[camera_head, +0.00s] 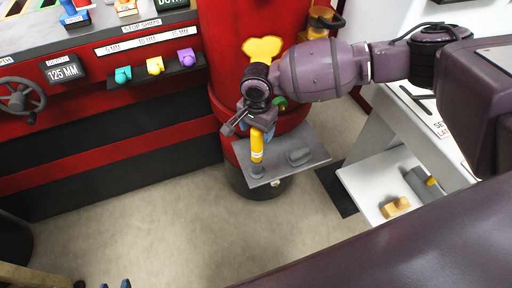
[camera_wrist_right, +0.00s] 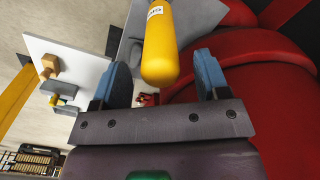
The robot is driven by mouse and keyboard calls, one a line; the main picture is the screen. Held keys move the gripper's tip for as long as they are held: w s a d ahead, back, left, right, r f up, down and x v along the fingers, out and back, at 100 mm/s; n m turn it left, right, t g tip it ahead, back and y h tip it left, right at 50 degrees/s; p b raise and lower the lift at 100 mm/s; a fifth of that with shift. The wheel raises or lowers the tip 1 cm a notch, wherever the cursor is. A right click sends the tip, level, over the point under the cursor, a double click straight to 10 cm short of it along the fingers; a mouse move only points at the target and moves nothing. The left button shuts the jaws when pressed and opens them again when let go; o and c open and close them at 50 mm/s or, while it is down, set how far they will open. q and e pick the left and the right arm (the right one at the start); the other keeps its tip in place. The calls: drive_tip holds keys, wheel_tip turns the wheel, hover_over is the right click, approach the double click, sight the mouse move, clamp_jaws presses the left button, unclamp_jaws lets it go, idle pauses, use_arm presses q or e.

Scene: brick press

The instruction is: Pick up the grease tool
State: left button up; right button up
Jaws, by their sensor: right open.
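The grease tool (camera_head: 257,149), a yellow cylinder with a white label and a grey lower end, stands upright on a small grey shelf (camera_head: 310,146) in the head view. My right gripper (camera_head: 262,128) is at its top and hides part of it. In the right wrist view, the yellow end of the tool (camera_wrist_right: 160,50) lies between the two blue fingers of my open right gripper (camera_wrist_right: 158,80), with gaps on both sides. Two dark blue tips of my left gripper (camera_head: 114,285) show apart at the bottom edge of the head view.
The red column (camera_head: 237,50) stands right behind. A white stand (camera_head: 372,178) with a tan block (camera_head: 396,207) is at right. A red and black console (camera_head: 100,130) is at left; the floor (camera_head: 170,230) in front is clear.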

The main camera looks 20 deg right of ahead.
wheel_tip(320, 180, down, 2)
drive_tip(key=shift+f, duration=0.15)
drive_tip(key=shift+c, duration=0.4)
drive_tip(key=c, duration=1)
drive_tip(key=shift+c, duration=0.5)
drive_tip(key=shift+r, duration=0.25)
